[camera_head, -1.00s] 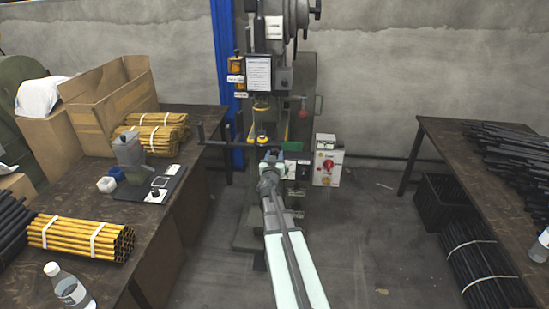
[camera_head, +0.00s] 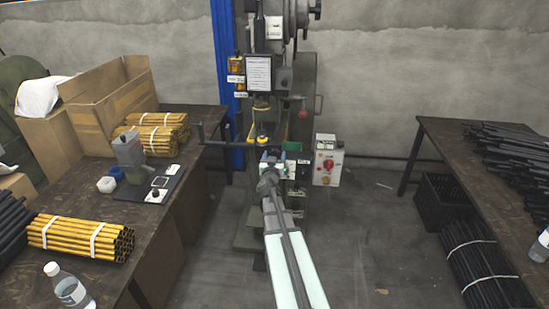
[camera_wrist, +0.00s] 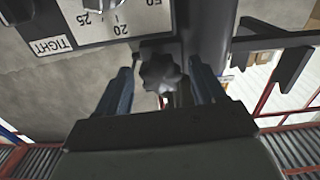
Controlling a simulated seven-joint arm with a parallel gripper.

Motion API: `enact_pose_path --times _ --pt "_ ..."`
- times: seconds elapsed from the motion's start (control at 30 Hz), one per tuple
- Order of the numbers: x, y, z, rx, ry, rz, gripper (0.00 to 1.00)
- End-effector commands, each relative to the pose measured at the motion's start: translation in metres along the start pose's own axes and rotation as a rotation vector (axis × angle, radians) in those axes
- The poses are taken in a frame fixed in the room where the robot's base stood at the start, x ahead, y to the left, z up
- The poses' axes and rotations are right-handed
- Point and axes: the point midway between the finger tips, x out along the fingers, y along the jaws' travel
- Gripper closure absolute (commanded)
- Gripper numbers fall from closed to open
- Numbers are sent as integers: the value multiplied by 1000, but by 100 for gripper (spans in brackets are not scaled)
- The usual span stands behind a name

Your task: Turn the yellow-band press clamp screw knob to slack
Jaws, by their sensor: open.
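A dark lobed clamp screw knob (camera_wrist: 162,74) is at the centre of the wrist view. My gripper (camera_wrist: 160,68) is open, with one blue finger on each side of the knob and visible gaps between. A white scale plate (camera_wrist: 112,18) beside the knob carries numbers and a "TIGHT" label. Any other end label is out of view. In the head view my gripper (camera_head: 271,160) is in front of the press, and the knob is hidden there.
A dark bar (camera_wrist: 280,70) juts out near the right finger in the wrist view. A control box (camera_head: 328,160) with a red knob stands right of my gripper.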

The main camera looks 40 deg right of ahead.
Motion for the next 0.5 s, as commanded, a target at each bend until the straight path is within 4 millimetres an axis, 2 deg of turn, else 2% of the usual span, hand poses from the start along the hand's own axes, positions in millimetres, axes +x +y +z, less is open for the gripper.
enact_pose_path --times 0.27,0.5 --pt "-27 1 -1 0 0 0 31" --pt "-72 1 -1 0 -1 -1 31"
